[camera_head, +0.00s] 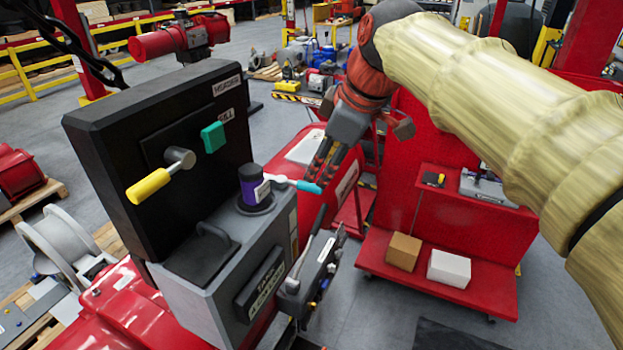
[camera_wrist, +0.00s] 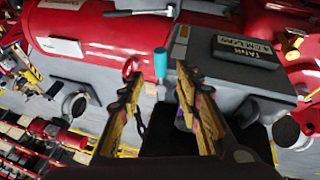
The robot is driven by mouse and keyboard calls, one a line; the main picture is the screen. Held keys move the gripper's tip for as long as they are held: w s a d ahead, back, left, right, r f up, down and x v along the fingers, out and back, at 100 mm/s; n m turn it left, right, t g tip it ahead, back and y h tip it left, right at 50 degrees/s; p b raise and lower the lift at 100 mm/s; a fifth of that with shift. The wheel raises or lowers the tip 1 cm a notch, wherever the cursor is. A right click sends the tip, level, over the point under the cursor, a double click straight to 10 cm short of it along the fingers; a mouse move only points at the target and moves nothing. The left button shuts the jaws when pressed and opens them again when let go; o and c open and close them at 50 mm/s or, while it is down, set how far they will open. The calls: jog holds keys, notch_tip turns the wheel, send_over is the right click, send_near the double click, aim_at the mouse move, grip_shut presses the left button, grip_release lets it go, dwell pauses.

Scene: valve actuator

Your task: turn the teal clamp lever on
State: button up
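The teal clamp lever (camera_head: 306,187) sticks out to the right from a purple cylinder (camera_head: 252,184) on top of the grey actuator box. Its shaft is pale and its end is a teal grip. My gripper (camera_head: 322,172) is just above and beside the teal end, pointing down at it. In the wrist view the teal grip (camera_wrist: 160,63) shows between the tips of my two spread fingers (camera_wrist: 158,80), with gaps on both sides. The gripper is open and holds nothing. The purple cylinder is mostly hidden behind a finger in the wrist view.
A black panel (camera_head: 110,130) stands at the left with a yellow-handled lever (camera_head: 149,186) and a teal square knob (camera_head: 213,137). A dark handle (camera_head: 215,236) rises from the grey box (camera_head: 196,300). A red cart (camera_head: 440,245) with two small boxes stands to the right.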

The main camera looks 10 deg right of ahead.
aim_at(312, 185)
jog(key=x, duration=0.6)
jog(key=shift+w+f+p, duration=0.1)
jog(key=shift+f+p, duration=0.2)
jog(key=shift+p, duration=0.1)
jog(key=shift+c, duration=0.7)
grip_shut()
